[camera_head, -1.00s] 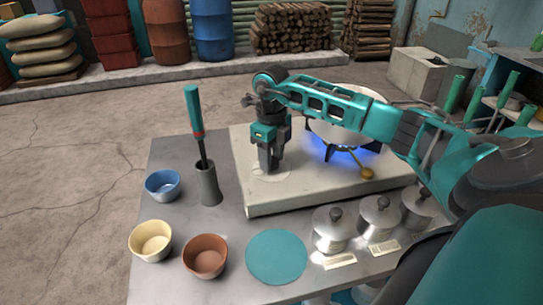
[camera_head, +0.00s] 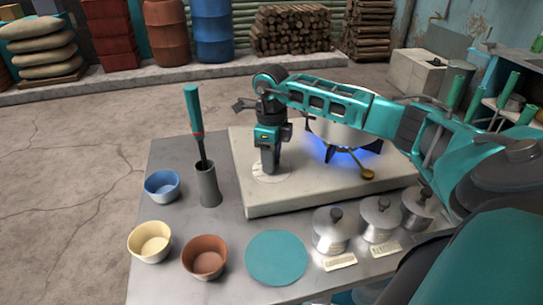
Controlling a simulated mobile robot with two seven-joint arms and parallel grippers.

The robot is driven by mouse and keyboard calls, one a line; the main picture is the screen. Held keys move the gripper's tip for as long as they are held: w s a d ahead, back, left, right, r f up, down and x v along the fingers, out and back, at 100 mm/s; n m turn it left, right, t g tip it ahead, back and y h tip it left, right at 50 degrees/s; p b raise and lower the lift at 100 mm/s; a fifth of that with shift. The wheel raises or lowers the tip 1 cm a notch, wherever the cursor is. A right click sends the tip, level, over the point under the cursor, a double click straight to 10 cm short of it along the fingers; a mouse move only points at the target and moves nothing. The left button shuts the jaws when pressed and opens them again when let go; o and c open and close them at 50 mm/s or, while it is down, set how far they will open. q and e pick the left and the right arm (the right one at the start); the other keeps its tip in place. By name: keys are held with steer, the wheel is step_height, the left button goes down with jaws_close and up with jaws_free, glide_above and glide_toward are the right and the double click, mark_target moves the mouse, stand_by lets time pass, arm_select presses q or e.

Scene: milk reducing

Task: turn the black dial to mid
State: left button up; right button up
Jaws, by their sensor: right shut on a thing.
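My right gripper (camera_head: 270,168) points straight down over the left part of the pale stove slab (camera_head: 330,192). It is shut on the black dial, which is mostly hidden by the fingers. A pale round marking (camera_head: 257,178) shows on the slab around the fingertips. The burner under the pan (camera_head: 337,130) has a blue flame (camera_head: 325,153). My right arm covers part of the pan. My left gripper is not in view.
A green-handled tool stands in a grey holder (camera_head: 208,185) left of the slab. Blue (camera_head: 162,186), cream (camera_head: 150,240) and brown (camera_head: 205,258) bowls, a teal disc (camera_head: 276,258) and lidded metal pots (camera_head: 331,232) stand around the slab.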

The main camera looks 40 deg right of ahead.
steer(key=o, duration=1.1)
steer(key=shift+c, duration=0.2)
step_height(320, 180, up, 13)
